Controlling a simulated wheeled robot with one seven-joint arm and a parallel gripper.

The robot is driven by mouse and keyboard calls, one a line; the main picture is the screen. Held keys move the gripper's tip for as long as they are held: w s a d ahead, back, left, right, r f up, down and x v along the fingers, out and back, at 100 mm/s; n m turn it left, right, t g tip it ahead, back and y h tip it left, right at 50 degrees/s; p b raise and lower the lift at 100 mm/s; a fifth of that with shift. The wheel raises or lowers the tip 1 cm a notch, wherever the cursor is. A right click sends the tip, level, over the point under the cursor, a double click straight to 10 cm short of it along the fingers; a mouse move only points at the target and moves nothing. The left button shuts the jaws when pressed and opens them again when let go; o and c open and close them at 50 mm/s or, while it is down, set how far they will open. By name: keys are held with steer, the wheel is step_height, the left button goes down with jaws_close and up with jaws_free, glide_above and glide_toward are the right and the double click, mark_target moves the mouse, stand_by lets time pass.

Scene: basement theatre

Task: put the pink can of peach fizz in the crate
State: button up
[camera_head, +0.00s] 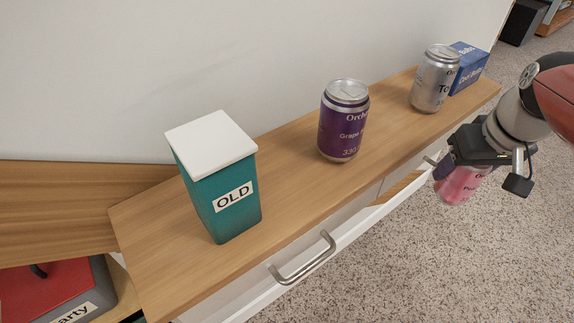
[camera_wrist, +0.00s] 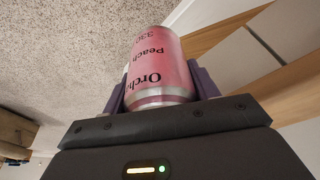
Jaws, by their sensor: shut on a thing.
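The pink can of peach fizz (camera_head: 461,184) is held in my gripper (camera_head: 454,170), off the front edge of the wooden cabinet top and above the carpet. In the wrist view the pink can (camera_wrist: 160,62) sits between the two purple fingers of my gripper (camera_wrist: 163,85), which are shut on its sides. Its label reads "Peach". In the head view the can is partly hidden by my gripper and wrist. I cannot make out a crate for certain in either view.
On the cabinet top (camera_head: 290,190) stand a teal box marked "OLD" (camera_head: 226,190), a purple grape can (camera_head: 343,125), a silver can (camera_head: 435,80) and a blue box (camera_head: 469,66). A drawer handle (camera_head: 304,258) sticks out in front. A red item (camera_head: 45,290) shows at lower left.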

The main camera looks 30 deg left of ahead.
steer(key=w+d+f, duration=0.2)
steer(key=w+f, duration=0.1)
steer(key=f, duration=0.7)
steer(key=w+d+f, duration=0.3)
steer(key=f, duration=0.7)
steer(key=w+d+f, duration=0.3)
steer(key=f, duration=0.7)
steer(key=shift+d, duration=0.25)
